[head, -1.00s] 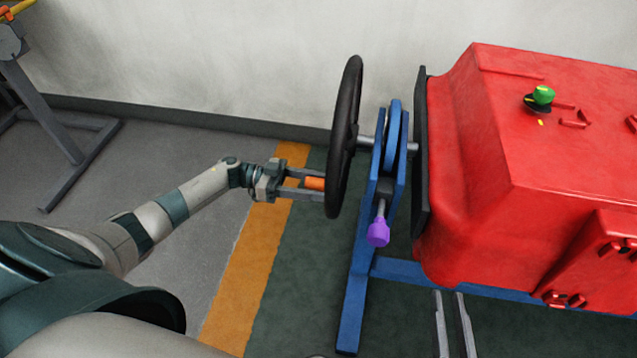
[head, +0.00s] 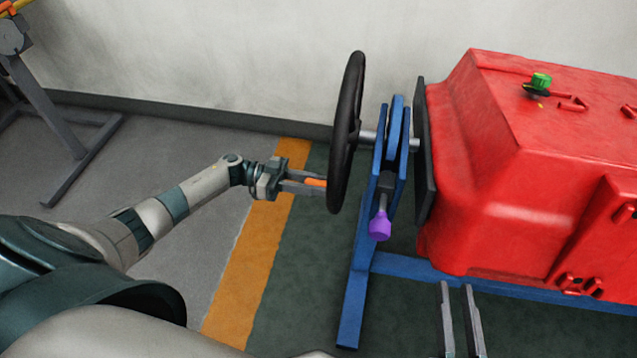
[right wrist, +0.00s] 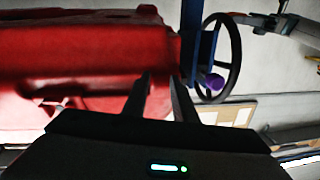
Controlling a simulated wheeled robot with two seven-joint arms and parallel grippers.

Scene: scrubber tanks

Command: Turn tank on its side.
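The red tank (head: 490,170) hangs in a blue stand (head: 352,300) and looks slightly tilted. A dark plate (head: 424,150) is at its left end. A shaft (head: 368,137) runs from there to a black handwheel (head: 346,130). My left gripper (head: 316,183) is at the wheel's near side, its fingers closed around the orange handle (head: 314,182); the wheel's rim hides the fingertips. My right gripper (head: 458,290) is open and empty, low in front of the tank; it also shows in the right wrist view (right wrist: 160,85).
A purple knob (head: 380,228) on a short rod sits on the stand below the shaft. A green-topped valve (head: 540,82) is on the tank. A wall stands close behind. Another grey frame (head: 60,120) is at far left.

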